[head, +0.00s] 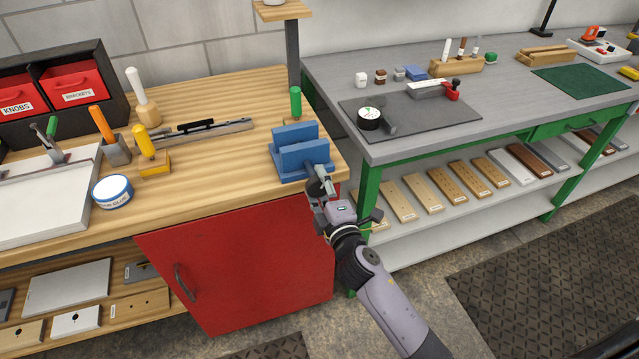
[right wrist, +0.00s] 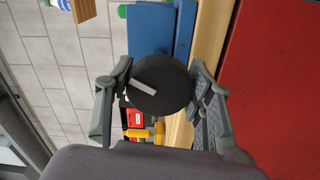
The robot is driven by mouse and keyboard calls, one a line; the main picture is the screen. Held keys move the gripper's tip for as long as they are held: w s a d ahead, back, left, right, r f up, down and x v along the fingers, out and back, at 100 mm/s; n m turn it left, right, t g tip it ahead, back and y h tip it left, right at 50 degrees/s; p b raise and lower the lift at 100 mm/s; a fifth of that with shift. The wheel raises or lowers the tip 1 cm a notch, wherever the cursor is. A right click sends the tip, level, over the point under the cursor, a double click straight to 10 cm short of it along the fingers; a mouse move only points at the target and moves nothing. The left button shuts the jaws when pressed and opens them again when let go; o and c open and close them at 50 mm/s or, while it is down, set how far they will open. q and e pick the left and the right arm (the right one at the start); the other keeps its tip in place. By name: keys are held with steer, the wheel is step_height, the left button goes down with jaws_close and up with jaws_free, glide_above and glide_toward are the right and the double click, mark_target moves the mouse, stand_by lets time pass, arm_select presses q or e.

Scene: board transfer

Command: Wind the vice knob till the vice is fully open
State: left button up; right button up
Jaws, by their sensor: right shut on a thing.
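The blue vice (head: 301,152) stands at the right front corner of the wooden bench, with a gap between its two upright jaws. Its round black knob (right wrist: 161,85) has a light grey stripe and faces the right wrist camera. My right gripper (head: 318,190) is at the front of the vice, shut on the knob, with a finger on each side of it in the right wrist view (right wrist: 160,100). The blue vice body (right wrist: 152,30) shows behind the knob. In the head view the gripper partly hides the knob. My left gripper is not in view.
The wooden bench (head: 215,165) holds a green-handled tool (head: 295,103) behind the vice and a yellow-handled tool (head: 145,145) further left. A red cabinet door (head: 240,255) is below. A grey table (head: 440,130) with green legs stands to the right.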

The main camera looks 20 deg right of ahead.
steer(key=shift+n, duration=0.9)
steer(key=o, duration=1.2)
steer(key=shift+c, duration=0.2)
steer(key=s, duration=1.2)
steer(key=shift+d, duration=0.2)
